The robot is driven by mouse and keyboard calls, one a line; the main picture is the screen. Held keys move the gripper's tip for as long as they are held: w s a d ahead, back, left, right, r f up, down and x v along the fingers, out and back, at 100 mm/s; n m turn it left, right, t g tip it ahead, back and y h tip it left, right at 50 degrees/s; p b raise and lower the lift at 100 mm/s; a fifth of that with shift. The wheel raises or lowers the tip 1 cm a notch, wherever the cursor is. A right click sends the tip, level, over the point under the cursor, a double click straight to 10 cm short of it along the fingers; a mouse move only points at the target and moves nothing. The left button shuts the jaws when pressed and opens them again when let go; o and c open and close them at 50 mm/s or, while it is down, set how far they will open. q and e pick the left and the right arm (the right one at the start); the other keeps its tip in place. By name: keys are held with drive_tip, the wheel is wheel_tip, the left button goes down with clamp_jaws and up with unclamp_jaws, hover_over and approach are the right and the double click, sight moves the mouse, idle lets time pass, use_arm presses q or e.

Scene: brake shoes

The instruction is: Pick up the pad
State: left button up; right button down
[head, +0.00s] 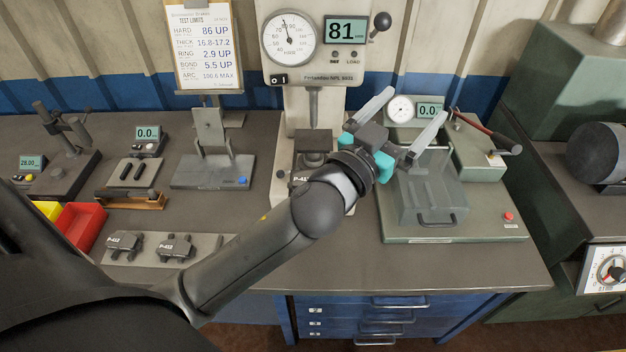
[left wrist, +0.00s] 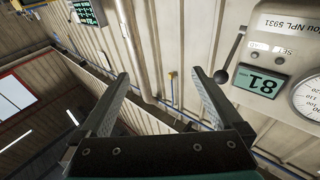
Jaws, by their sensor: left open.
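Two dark brake pads marked P-412 lie side by side on a light grey plate (head: 208,247) at the front left of the bench: the left pad (head: 127,243) and the right pad (head: 174,247). Another P-412 label shows on the base of the hardness tester (head: 315,78), below a dark block (head: 313,140); my arm partly hides it, and I cannot tell if the block is a pad. My left gripper (head: 418,103) is open and empty, raised right of the tester and far from the two pads. Its fingers also show in the left wrist view (left wrist: 160,76), with nothing between them. My right gripper is out of view.
A red bin (head: 80,226) and a yellow bin stand left of the pads. A press fixture (head: 212,165) and small gauges stand behind. A green-based machine (head: 455,230) with a grey cover is at the right. My left forearm crosses the bench front.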

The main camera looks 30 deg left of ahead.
use_arm(q)
drive_tip(key=d+r+m+g+h, duration=0.2)
drive_tip(key=d+r+m+h, duration=0.6)
drive_tip(key=h, duration=0.4)
drive_tip(key=m+g+y, duration=0.1)
drive_tip(key=g+y, duration=1.4)
drive_tip(key=g, duration=0.3)
hover_over(299, 178)
drive_tip(key=w+d, duration=0.1)
wheel_tip(299, 178, down, 14)
drive_tip(key=f, duration=0.8)
drive_tip(key=shift+d+f+p, duration=0.3)
drive_tip(key=shift+f+p, duration=0.05)
drive_tip(key=shift+f, duration=0.05)
drive_tip(key=shift+m, duration=0.3)
drive_tip(key=shift+w+d+f+p, duration=0.1)
drive_tip(key=shift+w+d+f, duration=0.05)
drive_tip(key=shift+f, duration=0.8)
drive_tip(key=shift+w+d+f+p, duration=0.1)
drive_tip(key=shift+f, duration=0.85)
drive_tip(key=shift+w+d+f+p, duration=0.1)
drive_tip(key=shift+w+d+f, duration=0.05)
drive_tip(key=shift+f, duration=0.8)
drive_tip(key=shift+r, duration=0.1)
clamp_jaws()
